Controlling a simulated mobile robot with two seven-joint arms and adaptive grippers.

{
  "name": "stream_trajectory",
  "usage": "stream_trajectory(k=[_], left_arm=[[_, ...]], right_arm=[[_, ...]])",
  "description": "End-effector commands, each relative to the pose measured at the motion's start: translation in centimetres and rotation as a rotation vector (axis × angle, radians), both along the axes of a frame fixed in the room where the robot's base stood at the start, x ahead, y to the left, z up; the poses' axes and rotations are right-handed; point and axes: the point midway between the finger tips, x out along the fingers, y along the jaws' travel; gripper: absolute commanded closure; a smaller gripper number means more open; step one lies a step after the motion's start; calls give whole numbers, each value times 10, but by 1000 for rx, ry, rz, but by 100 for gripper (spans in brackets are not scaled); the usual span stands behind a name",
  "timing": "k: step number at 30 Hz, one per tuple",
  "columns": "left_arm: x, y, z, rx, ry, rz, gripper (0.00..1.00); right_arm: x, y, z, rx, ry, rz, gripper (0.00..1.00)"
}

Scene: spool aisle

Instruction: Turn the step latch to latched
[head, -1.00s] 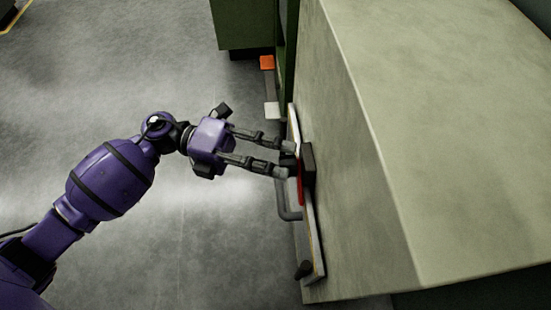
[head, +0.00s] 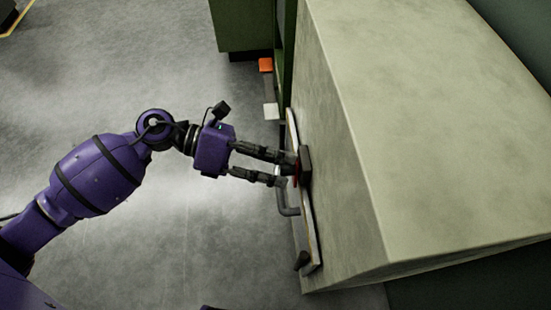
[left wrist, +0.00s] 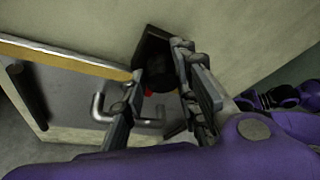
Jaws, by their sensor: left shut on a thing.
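The step latch (head: 305,164) is a black block with a little red beside it, on the upright side face of the pale green cabinet. In the left wrist view the black latch plate (left wrist: 150,45) and a dark knob with a red spot show between the fingers. My left gripper (head: 287,170) reaches it from the left and is shut on the latch. Its fingers (left wrist: 160,82) stand either side of the knob and hide part of it, so I cannot read the latch's position.
A panel (head: 309,240) with a grey bent handle (head: 287,208) lies against the cabinet face, just below the latch in the head view. The pale cabinet (head: 440,130) fills the right. An orange block (head: 265,65) lies farther back.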

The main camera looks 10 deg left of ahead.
Motion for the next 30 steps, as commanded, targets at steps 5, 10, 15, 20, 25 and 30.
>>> stream_trajectory(k=[5, 10, 15, 20, 25, 30], left_arm=[[2, 3, -4, 33, -60, 10, 100], [3, 3, -4, 41, -89, 11, 100], [4, 4, -3, 43, -99, 12, 100], [4, 4, -3, 43, -100, 13, 100], [5, 4, -2, 42, -101, 14, 63], [4, 3, -1, 39, -100, 10, 59]], right_arm=[[-1, -1, 4, 0, -2, -1, 100], [-2, -1, 5, -1, -1, -2, 100], [-2, -1, 5, -1, -1, -2, 100], [-2, -1, 5, -1, -1, -2, 100], [-2, -1, 5, -1, 0, -2, 100], [-2, -1, 5, -1, -1, -2, 100]])
